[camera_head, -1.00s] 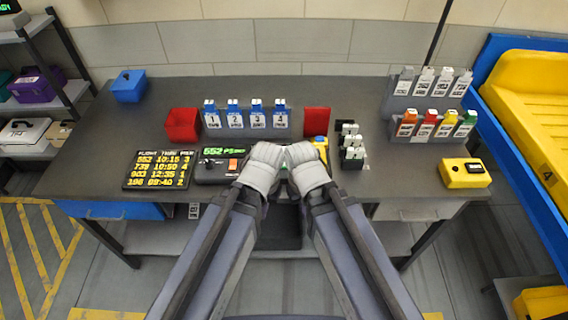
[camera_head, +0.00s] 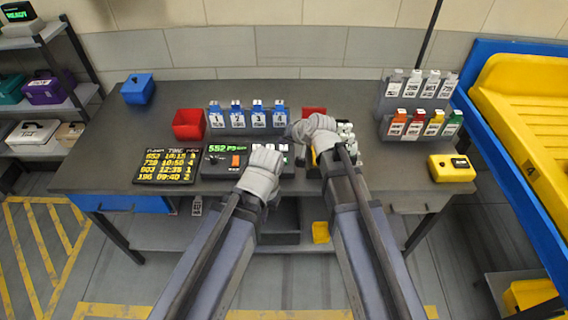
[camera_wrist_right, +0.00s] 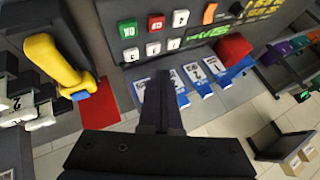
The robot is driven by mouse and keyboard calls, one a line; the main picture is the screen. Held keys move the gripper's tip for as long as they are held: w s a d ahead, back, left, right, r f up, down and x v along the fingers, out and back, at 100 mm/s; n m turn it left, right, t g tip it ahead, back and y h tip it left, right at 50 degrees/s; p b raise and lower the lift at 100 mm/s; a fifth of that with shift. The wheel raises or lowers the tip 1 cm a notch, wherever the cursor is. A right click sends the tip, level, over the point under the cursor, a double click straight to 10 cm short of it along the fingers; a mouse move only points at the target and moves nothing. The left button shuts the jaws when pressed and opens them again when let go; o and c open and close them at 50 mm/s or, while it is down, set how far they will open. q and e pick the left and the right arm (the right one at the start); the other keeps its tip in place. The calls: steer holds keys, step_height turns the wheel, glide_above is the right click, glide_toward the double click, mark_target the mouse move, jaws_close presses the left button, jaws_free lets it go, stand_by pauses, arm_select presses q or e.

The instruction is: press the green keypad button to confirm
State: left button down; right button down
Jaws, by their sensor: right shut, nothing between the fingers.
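The keypad is on the dark console (camera_head: 215,165) with the lit green display, at the middle of the table. In the right wrist view its green button (camera_wrist_right: 128,29) sits at a row's end beside a red button (camera_wrist_right: 155,22), with white keys around. In the head view my arms hide the green button. My right gripper (camera_head: 303,132) is above the area just right of the console; its fingers (camera_wrist_right: 165,76) are shut and empty, apart from the button in the wrist picture. My left gripper (camera_head: 266,158) is over the console; its fingers cannot be made out.
Blue-topped tags (camera_head: 238,116) stand behind the console, with a red bin (camera_head: 188,124) to their left. A yellow scanner-like tool (camera_wrist_right: 55,65) and white-topped blocks (camera_wrist_right: 40,115) are right of the keypad. A flight board (camera_head: 168,168) lies left. The table's right front holds a yellow box (camera_head: 451,168).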

mark_target(285, 162)
steer(key=shift+w+d+r+m+t, duration=0.15)
steer(key=shift+w+r+m+t, duration=0.15)
steer(key=shift+w+r, duration=0.35)
steer(key=shift+f, duration=0.15)
step_height(285, 162, down, 9)
steer(key=b, duration=0.8)
steer(key=shift+b, duration=0.35)
stand_by(1.2)
steer(key=shift+f+b, duration=0.25)
steer(key=shift+b, duration=0.2)
steer(key=shift+f+b, duration=0.45)
steer(key=shift+f, duration=0.05)
stand_by(0.5)
steer(key=shift+r, duration=0.1)
steer(key=shift+r+p, duration=0.85)
steer(key=shift+p, duration=0.05)
